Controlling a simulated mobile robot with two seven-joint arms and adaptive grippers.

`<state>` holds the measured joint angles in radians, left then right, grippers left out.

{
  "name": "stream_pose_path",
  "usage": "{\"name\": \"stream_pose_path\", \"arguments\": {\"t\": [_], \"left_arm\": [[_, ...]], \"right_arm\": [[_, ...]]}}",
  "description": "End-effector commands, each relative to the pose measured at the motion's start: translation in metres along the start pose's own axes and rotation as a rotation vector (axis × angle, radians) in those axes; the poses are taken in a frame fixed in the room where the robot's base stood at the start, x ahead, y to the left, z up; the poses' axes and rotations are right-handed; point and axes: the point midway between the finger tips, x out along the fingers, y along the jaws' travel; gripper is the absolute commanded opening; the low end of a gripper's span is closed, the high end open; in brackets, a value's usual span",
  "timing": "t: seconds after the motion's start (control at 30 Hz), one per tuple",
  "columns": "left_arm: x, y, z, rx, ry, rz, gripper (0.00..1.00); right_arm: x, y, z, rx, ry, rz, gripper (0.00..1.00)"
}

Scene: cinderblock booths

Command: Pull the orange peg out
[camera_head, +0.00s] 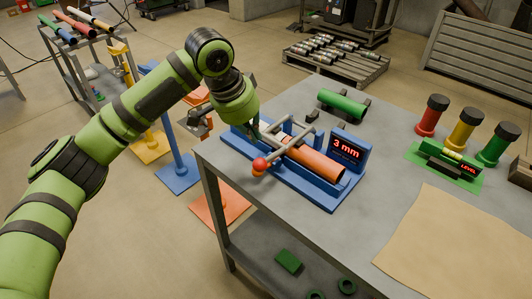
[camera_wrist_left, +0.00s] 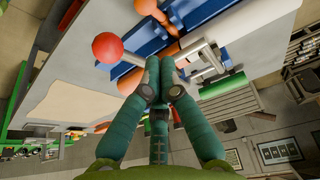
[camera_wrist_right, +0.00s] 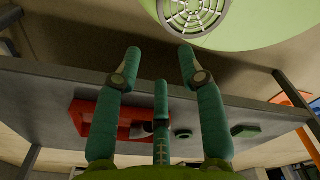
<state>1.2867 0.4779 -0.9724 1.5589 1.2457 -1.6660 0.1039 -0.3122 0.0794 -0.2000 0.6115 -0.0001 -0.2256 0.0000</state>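The orange peg (camera_head: 316,162) is a thick cylinder lying in a blue fixture (camera_head: 330,199) on the grey table. Pale metal bars (camera_head: 297,145) cross it near its far left end. A lever with a red ball (camera_head: 260,164) sticks out on the near side; the ball also shows in the left wrist view (camera_wrist_left: 107,46). My left gripper (camera_head: 256,136) is at the fixture's far left end, just off the bars. Its fingertips (camera_wrist_left: 160,60) are drawn together with nothing visible between them. My right gripper (camera_wrist_right: 159,52) is open and empty, apart from the fixture.
A display reading 3 mm (camera_head: 347,150) stands behind the peg. A green cylinder (camera_head: 343,103) lies farther back. Red, yellow and green posts (camera_head: 464,130) stand to the right. A brown sheet (camera_head: 455,245) covers the near right tabletop. A shelf with green parts (camera_head: 288,261) is below.

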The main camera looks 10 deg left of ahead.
Motion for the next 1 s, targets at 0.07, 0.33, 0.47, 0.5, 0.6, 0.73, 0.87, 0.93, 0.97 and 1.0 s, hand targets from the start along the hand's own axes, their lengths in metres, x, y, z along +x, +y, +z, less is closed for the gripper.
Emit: {"name": "stream_pose_path", "arguments": {"t": [0.07, 0.33, 0.47, 0.5, 0.6, 0.73, 0.87, 0.93, 0.97, 1.0], "left_arm": [[0.001, 0.000, 0.000, 0.000, 0.000, 0.001, 0.00], [0.031, 0.001, 0.000, 0.001, -0.004, 0.003, 0.00], [0.056, 0.001, 0.000, 0.000, -0.004, 0.003, 0.00], [0.062, 0.001, 0.000, -0.001, -0.004, 0.002, 0.00], [0.078, 0.001, 0.000, 0.001, -0.003, 0.002, 0.00], [0.093, 0.001, 0.000, 0.000, -0.001, 0.001, 0.00], [0.099, 0.000, 0.000, 0.000, 0.000, -0.001, 0.00], [0.100, 0.000, 0.000, 0.000, 0.001, -0.001, 0.00], [0.101, 0.000, 0.000, 0.001, 0.001, -0.001, 0.00], [0.101, 0.000, 0.000, 0.001, 0.001, -0.001, 0.00]], "right_arm": [[0.000, 0.000, 0.001, 0.000, -0.001, -0.001, 0.40], [-0.007, 0.002, -0.015, 0.000, 0.026, 0.002, 0.40], [-0.012, 0.003, -0.024, 0.000, 0.041, 0.004, 0.40], [-0.014, 0.003, -0.025, 0.000, 0.042, 0.004, 0.40], [-0.016, 0.003, -0.024, 0.000, 0.041, 0.004, 0.40], [-0.018, 0.003, -0.022, 0.000, 0.036, 0.003, 0.40], [-0.019, 0.002, -0.017, 0.000, 0.029, 0.003, 0.40], [-0.019, 0.002, -0.015, 0.000, 0.025, 0.002, 0.40], [-0.019, 0.002, -0.015, 0.000, 0.024, 0.002, 0.40], [-0.019, 0.002, -0.014, 0.000, 0.023, 0.002, 0.40]]}}
